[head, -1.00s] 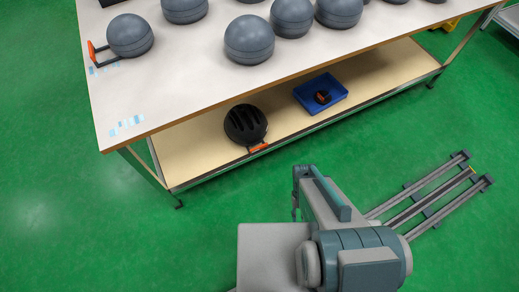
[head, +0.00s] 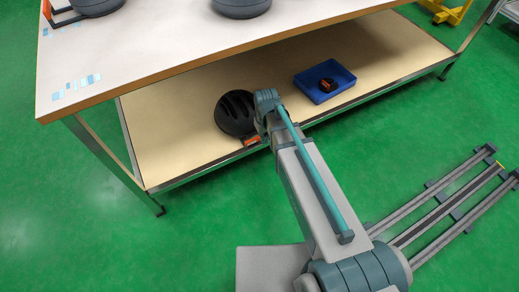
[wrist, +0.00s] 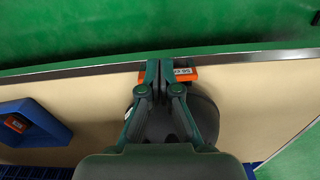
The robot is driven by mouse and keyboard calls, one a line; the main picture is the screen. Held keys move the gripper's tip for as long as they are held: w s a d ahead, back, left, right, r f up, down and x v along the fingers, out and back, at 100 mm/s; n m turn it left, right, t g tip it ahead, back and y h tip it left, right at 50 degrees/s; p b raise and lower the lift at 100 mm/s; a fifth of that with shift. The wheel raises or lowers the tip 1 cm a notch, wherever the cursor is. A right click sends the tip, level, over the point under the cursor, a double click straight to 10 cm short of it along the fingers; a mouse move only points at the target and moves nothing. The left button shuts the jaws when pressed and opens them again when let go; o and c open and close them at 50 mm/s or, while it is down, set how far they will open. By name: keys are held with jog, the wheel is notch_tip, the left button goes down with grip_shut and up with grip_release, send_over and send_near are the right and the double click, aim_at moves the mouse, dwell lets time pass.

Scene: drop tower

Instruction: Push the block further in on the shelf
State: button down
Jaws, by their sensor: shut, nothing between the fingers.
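The block appears to be a black, round, slotted piece (head: 235,112) with an orange handle (head: 251,140) on the lower shelf (head: 180,150), its handle at the front edge. In the wrist view, the dark block (wrist: 206,112) lies partly hidden behind my gripper (wrist: 152,80). My gripper is shut and empty, its fingertips overlapping the orange handle (wrist: 186,73) near the shelf's front edge. Orange shows on both sides of the fingers. I cannot tell if they touch it. In the head view my arm covers the block's right side and hides the fingers.
A blue tray (head: 345,84) with a small black and orange item (head: 327,84) stands on the shelf right of the block. The tabletop (head: 170,45) overhangs the shelf and carries grey domes (head: 242,6). Bare shelf lies behind and left of the block.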

jog(key=w+a+f+b, duration=0.1)
jog(key=w+f+b, duration=0.3)
jog(key=f, duration=0.5)
jog(key=shift+a+f+n+b, duration=0.15)
jog(key=shift+a+n+b, duration=0.25)
jog(key=shift+b, duration=0.15)
jog(key=w+a+p, duration=0.2)
jog(key=w, duration=0.2)
jog(key=w+a+p, duration=0.2)
jog(key=w+p, duration=0.1)
jog(key=w+a+p, duration=0.1)
jog(key=w+p, duration=0.2)
jog(key=w, duration=0.1)
jog(key=shift+w+a, duration=0.3)
jog(key=shift+a, duration=0.1)
jog(key=shift+s, duration=0.1)
jog(key=shift+s+d, duration=0.1)
jog(key=shift+s, duration=0.05)
